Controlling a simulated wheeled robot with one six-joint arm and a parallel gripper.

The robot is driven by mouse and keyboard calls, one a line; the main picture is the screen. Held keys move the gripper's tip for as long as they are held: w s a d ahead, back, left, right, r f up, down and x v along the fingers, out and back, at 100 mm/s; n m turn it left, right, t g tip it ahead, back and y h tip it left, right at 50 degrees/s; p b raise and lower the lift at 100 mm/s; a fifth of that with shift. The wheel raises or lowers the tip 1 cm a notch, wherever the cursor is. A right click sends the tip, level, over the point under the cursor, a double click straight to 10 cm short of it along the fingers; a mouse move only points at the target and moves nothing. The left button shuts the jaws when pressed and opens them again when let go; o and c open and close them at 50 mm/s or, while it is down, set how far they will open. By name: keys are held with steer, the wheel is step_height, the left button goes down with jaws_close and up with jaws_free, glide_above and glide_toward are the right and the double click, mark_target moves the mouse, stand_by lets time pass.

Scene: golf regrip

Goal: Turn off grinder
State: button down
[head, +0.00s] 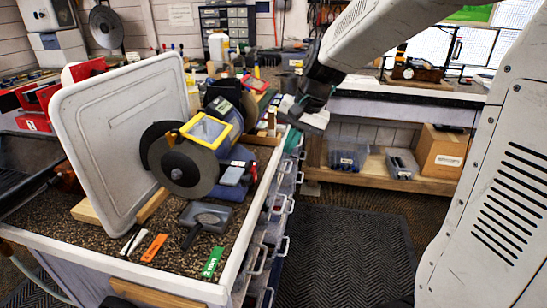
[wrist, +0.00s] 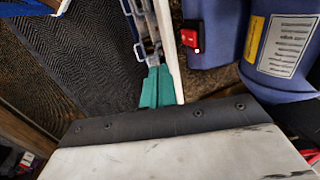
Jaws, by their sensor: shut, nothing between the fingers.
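The bench grinder stands on the workbench in the head view, with a grey wheel (head: 184,168) and a yellow-framed eye shield (head: 206,130). Its blue body (wrist: 215,20) fills the upper right of the wrist view. A red switch (wrist: 190,38) in a black surround sits on that body; its on or off position cannot be told. My gripper (head: 300,112) is at the right of the grinder, over the bench's right edge. In the wrist view its teal fingertips (wrist: 157,86) are together and empty, below and left of the switch and apart from it.
A large white panel (head: 118,135) leans upright left of the grinder. A grey tray (head: 207,215) and small green and orange pieces lie at the bench front. Drawers with handles (head: 275,250) line the bench's right side. The dark floor mat (head: 345,250) is clear.

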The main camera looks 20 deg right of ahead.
mark_target(256, 178)
steer(key=x, duration=0.3)
steer(key=w+a+x, duration=0.1)
steer(key=x, duration=0.3)
steer(key=a+x, duration=0.1)
steer(key=x, duration=0.2)
steer(key=shift+w+a+r, duration=0.1)
steer(key=shift+w, duration=0.2)
steer(key=shift+w+a, duration=0.35)
steer(key=shift+a, duration=0.1)
steer(key=shift+w+a+f, duration=0.2)
steer(key=shift+r, duration=0.2)
steer(key=shift+r, duration=0.65)
